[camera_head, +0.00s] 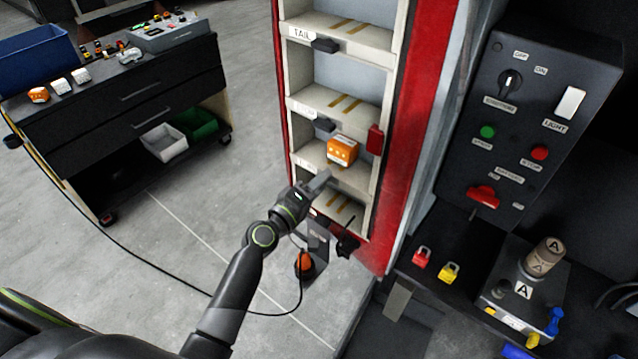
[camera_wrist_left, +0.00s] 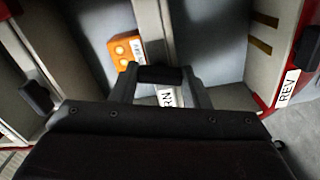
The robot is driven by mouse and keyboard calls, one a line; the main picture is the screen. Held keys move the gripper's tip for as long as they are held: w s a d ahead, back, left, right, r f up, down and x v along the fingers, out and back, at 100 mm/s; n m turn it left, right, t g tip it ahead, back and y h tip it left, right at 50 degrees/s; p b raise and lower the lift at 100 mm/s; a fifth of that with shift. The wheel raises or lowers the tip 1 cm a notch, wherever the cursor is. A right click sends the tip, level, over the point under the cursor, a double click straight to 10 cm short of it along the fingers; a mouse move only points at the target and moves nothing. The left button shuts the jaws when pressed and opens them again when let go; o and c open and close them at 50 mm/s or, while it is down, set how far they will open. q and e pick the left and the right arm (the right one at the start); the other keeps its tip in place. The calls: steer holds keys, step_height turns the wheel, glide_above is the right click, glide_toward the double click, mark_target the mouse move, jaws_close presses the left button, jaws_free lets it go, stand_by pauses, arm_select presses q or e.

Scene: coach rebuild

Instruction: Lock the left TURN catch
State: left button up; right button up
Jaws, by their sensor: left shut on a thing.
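My left gripper (camera_head: 320,182) reaches to the shelf cabinet's lower part in the head view. In the left wrist view its fingers (camera_wrist_left: 158,84) are shut on the dark TURN catch (camera_wrist_left: 158,74), which lies crosswise between them. A white label (camera_wrist_left: 167,97) ending in "RN" shows just below the catch, partly covered by the gripper. In the head view the gripper and wrist hide this catch. An orange module (camera_head: 343,150) sits in the bay beside it and also shows in the left wrist view (camera_wrist_left: 126,48). My right gripper is not in view.
Other dark catches sit at the TAIL bay (camera_head: 325,46) and the bay below (camera_head: 325,125). A red catch (camera_head: 375,140) is on the right post. A control panel (camera_head: 530,110) and red and yellow padlocks (camera_head: 422,257) are at right.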

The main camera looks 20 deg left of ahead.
arm_select(q)
steer(key=shift+n, duration=1.6)
steer(key=o, duration=1)
steer(key=shift+s, duration=0.1)
steer(key=b+v, duration=0.3)
steer(key=v, duration=1.4)
steer(key=shift+s+a+b, duration=0.1)
steer(key=shift+b, duration=0.25)
